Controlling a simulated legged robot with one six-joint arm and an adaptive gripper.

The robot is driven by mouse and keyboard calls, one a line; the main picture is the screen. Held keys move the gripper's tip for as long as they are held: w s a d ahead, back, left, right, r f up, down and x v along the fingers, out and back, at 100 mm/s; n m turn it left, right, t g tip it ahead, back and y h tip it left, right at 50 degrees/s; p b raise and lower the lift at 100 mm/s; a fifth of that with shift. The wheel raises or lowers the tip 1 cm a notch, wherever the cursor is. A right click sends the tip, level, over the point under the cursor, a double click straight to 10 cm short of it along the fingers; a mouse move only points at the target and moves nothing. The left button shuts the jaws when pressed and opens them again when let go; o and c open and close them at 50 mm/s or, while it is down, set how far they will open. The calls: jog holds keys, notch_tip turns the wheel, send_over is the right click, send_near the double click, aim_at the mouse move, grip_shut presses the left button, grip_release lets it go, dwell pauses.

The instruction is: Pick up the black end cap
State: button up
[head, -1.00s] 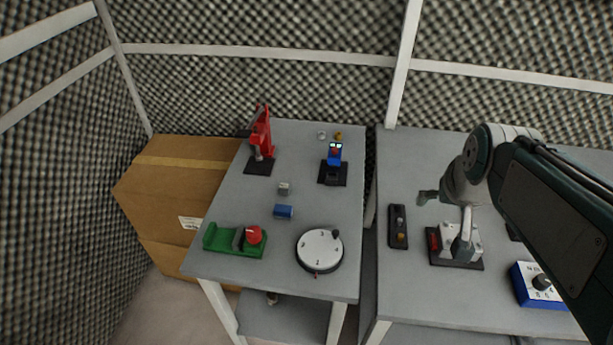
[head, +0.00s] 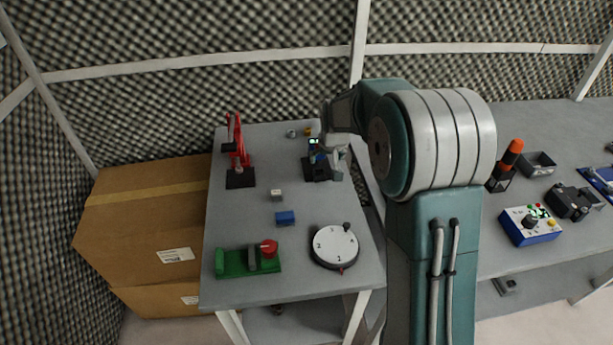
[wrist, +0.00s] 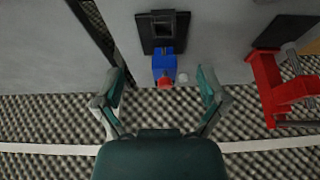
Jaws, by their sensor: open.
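I cannot single out a black end cap with certainty. Dark pieces show on several fixtures, such as the dark block beside the red knob on the green fixture (head: 248,261). My gripper (wrist: 160,77) is open and empty, its two fingers spread wide. In the wrist view the blue device (wrist: 164,64), with a red part and a black base, lies between and beyond the fingertips. In the head view my gripper (head: 335,160) is over the rear right of the left table, in front of the blue device (head: 315,148) and partly hiding it.
The grey left table (head: 230,215) also bears a red press (head: 238,148), a small light block (head: 277,195), a blue block (head: 285,218) and a white numbered dial (head: 334,245). A cardboard box (head: 140,225) stands left. My arm hides part of the right table (head: 510,130).

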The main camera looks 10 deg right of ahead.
jog(key=f, duration=0.1)
send_over(320, 177)
jog(key=s, duration=0.2)
jog(key=f, duration=0.4)
jog(key=shift+w+a+f, duration=0.2)
jog(key=shift+f, duration=0.05)
jog(key=shift+d+x, duration=0.15)
jog(key=shift+x, duration=1.25)
jog(key=shift+d+x, duration=0.1)
jog(key=shift+x, duration=1.25)
jog(key=shift+w, duration=0.1)
jog(key=c, duration=1.2)
jog(key=shift+r, duration=0.15)
